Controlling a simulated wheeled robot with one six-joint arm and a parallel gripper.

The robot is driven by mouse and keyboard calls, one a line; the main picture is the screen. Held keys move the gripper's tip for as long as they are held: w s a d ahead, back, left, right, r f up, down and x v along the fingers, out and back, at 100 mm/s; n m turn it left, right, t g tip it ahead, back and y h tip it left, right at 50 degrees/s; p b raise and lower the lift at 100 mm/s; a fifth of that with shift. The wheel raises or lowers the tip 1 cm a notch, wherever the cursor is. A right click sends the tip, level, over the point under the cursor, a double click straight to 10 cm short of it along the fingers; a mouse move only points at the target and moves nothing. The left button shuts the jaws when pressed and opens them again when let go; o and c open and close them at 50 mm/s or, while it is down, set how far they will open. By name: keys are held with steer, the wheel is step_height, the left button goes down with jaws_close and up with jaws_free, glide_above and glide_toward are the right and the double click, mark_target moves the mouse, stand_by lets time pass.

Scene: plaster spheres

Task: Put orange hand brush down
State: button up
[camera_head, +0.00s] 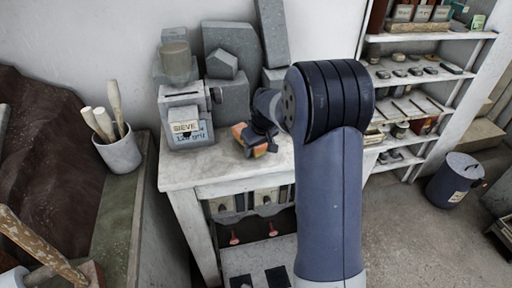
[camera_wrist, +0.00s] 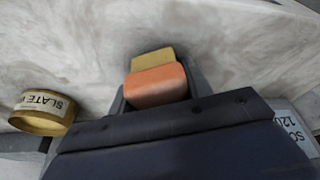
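The orange hand brush (camera_wrist: 157,85) shows in the wrist view as an orange block with a tan part (camera_wrist: 152,58) beyond it. My gripper (camera_wrist: 158,94) has a grey finger on each side of the orange block and appears shut on it. In the head view, the orange brush (camera_head: 258,149) is at my gripper (camera_head: 255,138), over the white worktable (camera_head: 222,168). My wrist partly hides it. I cannot tell whether the brush touches the tabletop.
In the wrist view, a round brass tin labelled SLATE (camera_wrist: 42,113) is at left and a labelled card (camera_wrist: 296,118) at right. The table's front left is clear.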

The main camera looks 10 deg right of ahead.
steer(key=shift+o, duration=1.4)
steer(key=shift+s+f, duration=0.2)
steer(key=shift+f, duration=0.2)
steer(key=shift+o, duration=0.4)
steer(key=shift+f, duration=0.1)
steer(key=shift+r+p, duration=0.35)
steer(key=b+v, duration=0.1)
steer(key=v, duration=1.2)
steer(key=shift+w, duration=0.35)
